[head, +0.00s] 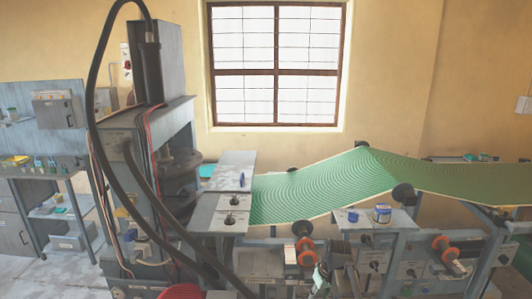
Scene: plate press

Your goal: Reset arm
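A green sheet with fine curved lines (320,187) runs from beside the press up over a hump and away to the right.
A workbench (40,166) stands far left. Orange-ended rollers and machine parts crowd the lower right.

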